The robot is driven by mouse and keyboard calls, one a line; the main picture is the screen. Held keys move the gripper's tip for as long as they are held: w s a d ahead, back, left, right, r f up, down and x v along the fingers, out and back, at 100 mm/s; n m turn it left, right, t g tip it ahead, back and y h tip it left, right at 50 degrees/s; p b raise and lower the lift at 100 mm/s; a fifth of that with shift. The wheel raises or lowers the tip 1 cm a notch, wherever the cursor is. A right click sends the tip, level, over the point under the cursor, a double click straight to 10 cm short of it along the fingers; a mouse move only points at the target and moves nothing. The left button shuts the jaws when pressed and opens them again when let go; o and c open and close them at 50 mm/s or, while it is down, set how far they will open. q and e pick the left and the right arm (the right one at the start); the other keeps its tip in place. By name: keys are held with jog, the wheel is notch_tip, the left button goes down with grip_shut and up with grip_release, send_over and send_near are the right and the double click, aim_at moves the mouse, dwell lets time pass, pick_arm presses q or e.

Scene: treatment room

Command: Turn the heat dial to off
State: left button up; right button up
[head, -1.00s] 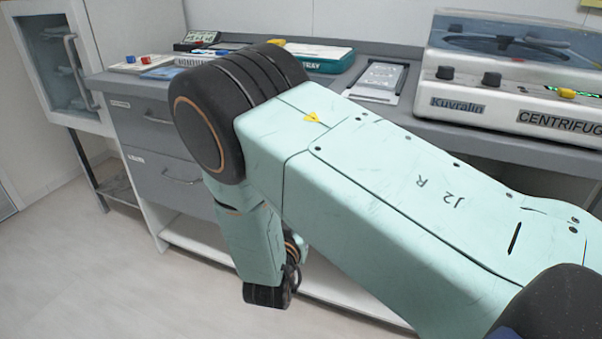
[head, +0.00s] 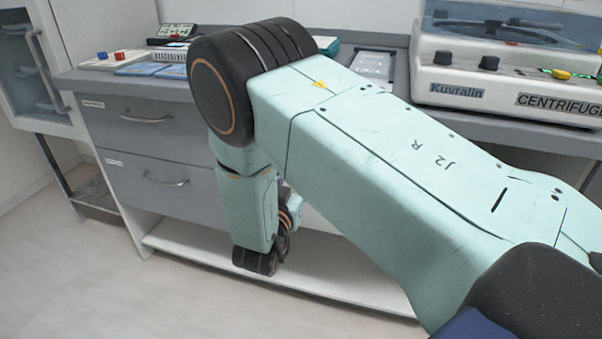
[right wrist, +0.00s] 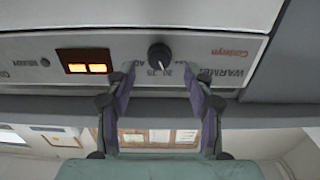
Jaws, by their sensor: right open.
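In the right wrist view, which looks upside down, a round black dial (right wrist: 160,56) with a white pointer mark sits on the grey front panel of the warmer (right wrist: 222,48). Printed scale marks lie beside the dial. The pointer is towards the lower right in the picture; the setting is too small to read surely. My right gripper (right wrist: 158,72) is open, with one finger on each side of the dial and a gap on both sides. No contact is clear. My left gripper is not in view.
A lit orange display (right wrist: 87,62) and a small ready lamp (right wrist: 45,62) are on the same panel. In the head view, a grey drawer cabinet (head: 150,150) stands behind my right arm. A centrifuge (head: 505,85) stands on the counter at right. Floor shows at lower left.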

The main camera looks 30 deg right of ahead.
jog(key=b+x, duration=0.1)
jog(key=x, duration=0.2)
jog(key=shift+d, duration=0.15)
jog(key=shift+w+d, duration=0.15)
jog(key=shift+w, duration=0.1)
jog(key=shift+c, duration=0.2)
grip_shut()
